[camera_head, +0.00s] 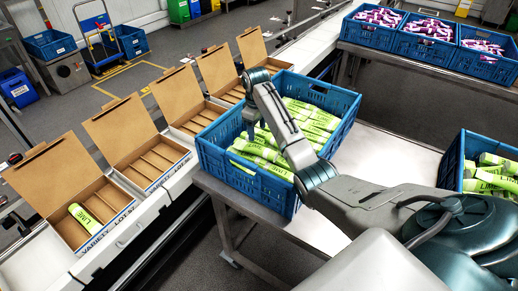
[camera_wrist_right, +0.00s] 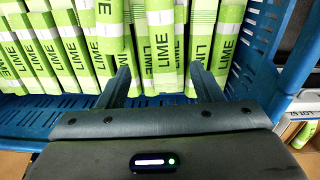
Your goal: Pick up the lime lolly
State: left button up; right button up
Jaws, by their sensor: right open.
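Lime lollies (camera_head: 310,120) in green and white wrappers fill a blue crate (camera_head: 212,160) on the metal table. My right gripper (camera_head: 248,132) points down into the left part of this crate. In the right wrist view its two fingers (camera_wrist_right: 164,84) are apart, with one lime lolly (camera_wrist_right: 161,50) showing upright in the picture between and beyond them. I cannot tell whether the fingers touch it. Another lime lolly (camera_head: 86,214) lies in the nearest open carton (camera_head: 58,183). My left gripper is not in view.
Open cardboard cartons (camera_head: 125,133) with dividers stand in a row on the conveyor (camera_head: 150,210) at left. A second blue crate (camera_head: 455,160) of lime lollies stands at right. Blue crates (camera_head: 425,48) of purple lollies stand at the back. The white tabletop (camera_head: 385,157) between is clear.

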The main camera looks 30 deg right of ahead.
aim_at(257, 147)
notch_tip(257, 147, down, 3)
jog(key=shift+r+p, duration=0.1)
jog(key=shift+p, duration=0.3)
notch_tip(257, 147, down, 5)
jog(key=p, duration=0.3)
jog(key=shift+s+a+r, duration=0.1)
jog(key=shift+r, duration=0.1)
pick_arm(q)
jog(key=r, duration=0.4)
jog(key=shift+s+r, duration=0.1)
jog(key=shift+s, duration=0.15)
pick_arm(e)
jog(key=shift+f, duration=0.45)
jog(key=shift+c, duration=0.2)
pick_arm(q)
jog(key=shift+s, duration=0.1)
pick_arm(e)
jog(key=c, duration=1.1)
